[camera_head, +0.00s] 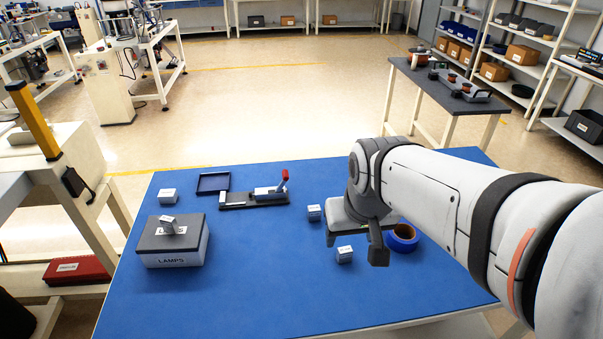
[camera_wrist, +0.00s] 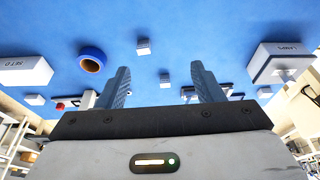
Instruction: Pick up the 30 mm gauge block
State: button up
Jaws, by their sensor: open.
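Several small pale labelled blocks are in view, and I cannot read which is the 30 mm gauge block. One block (camera_head: 344,254) sits at the front middle of the blue table; it also shows in the wrist view (camera_wrist: 143,47). A second block (camera_head: 314,212) stands behind it and appears between my fingers in the wrist view (camera_wrist: 165,80). A third block (camera_head: 168,196) is at the back left. My gripper (camera_head: 355,243) is open and empty, above the table near the first two blocks.
The grey-lidded LAMPS box (camera_head: 175,255) stands at the left. A dark tray (camera_head: 213,183) and a red-handled clamp fixture (camera_head: 265,194) are at the back. A blue tape roll (camera_head: 402,240) is right of my gripper. Another box (camera_wrist: 25,70) shows in the wrist view.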

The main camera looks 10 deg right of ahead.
jog(key=w+f, duration=0.1)
jog(key=w, duration=0.3)
jog(key=w+f, duration=0.1)
jog(key=w, duration=0.3)
jog(key=w+f, duration=0.1)
jog(key=w, duration=0.3)
jog(key=shift+w+a+f+b, duration=0.1)
jog(key=shift+w+f+b, duration=0.1)
jog(key=shift+b, duration=0.1)
jog(key=t+b, duration=0.1)
send_near(314, 208)
notch_tip(314, 208, down, 2)
jog(key=shift+w+p+x, duration=0.15)
jog(key=shift+p+x, duration=0.3)
jog(key=shift+x, duration=1.65)
jog(key=shift+w+p+x, duration=0.15)
jog(key=shift+p+x, duration=0.3)
jog(key=shift+x, duration=1.65)
jog(key=shift+r, duration=0.1)
jog(key=c, duration=1)
jog(key=shift+c, duration=0.7)
jog(key=shift+r, duration=0.15)
